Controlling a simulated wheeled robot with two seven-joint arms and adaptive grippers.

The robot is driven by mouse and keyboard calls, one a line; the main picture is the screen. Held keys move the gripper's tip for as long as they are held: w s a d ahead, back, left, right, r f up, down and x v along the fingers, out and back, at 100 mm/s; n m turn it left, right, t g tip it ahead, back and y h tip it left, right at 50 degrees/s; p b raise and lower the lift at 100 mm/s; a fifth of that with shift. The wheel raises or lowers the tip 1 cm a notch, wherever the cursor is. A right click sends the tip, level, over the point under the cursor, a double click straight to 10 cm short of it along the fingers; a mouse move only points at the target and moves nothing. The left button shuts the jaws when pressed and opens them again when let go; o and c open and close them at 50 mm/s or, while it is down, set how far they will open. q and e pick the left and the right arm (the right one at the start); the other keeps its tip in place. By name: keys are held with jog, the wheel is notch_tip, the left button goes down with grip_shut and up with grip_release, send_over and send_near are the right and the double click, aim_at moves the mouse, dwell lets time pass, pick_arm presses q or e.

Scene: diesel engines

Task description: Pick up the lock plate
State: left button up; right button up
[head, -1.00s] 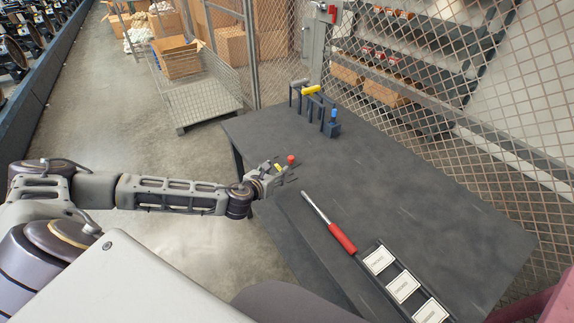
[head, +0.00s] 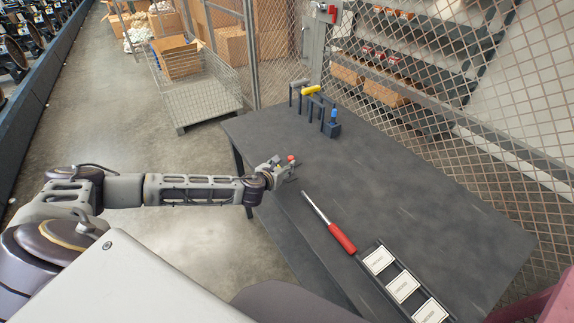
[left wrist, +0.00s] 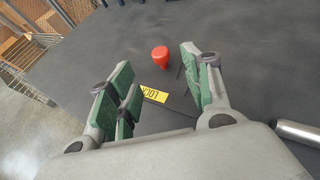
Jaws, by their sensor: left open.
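A yellow plate (left wrist: 155,93) with black lettering that reads like "LOCK" shows between my left fingers in the left wrist view. Its ends are partly hidden by a finger and I cannot tell its full outline. A red knob-like piece (left wrist: 160,56) stands just beyond it on the dark table; it also shows in the head view (head: 292,158). My left gripper (head: 284,170) is at the table's left edge, by the red piece. In the left wrist view its green-padded fingers (left wrist: 160,88) are open, either side of the yellow plate, with no contact visible. My right gripper is not in view.
A wrench with a red handle (head: 341,238) lies on the dark table (head: 410,195), right of my gripper. A black rack with white labelled cards (head: 391,274) is at the near edge. A stand with hanging tools (head: 313,105) is at the back. The table's middle is clear.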

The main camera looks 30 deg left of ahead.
aim_at(290, 158)
pick_arm(q)
jog(key=shift+x, duration=0.85)
jog(key=shift+w+f, duration=0.2)
jog(key=shift+w, duration=1.2)
jog(key=shift+w+f, duration=0.3)
jog(key=shift+w, duration=0.35)
jog(key=shift+w+a+f, duration=0.1)
jog(key=shift+w+f, duration=0.1)
jog(key=shift+w, duration=0.2)
jog(key=c, duration=1.1)
jog(key=shift+w, duration=0.1)
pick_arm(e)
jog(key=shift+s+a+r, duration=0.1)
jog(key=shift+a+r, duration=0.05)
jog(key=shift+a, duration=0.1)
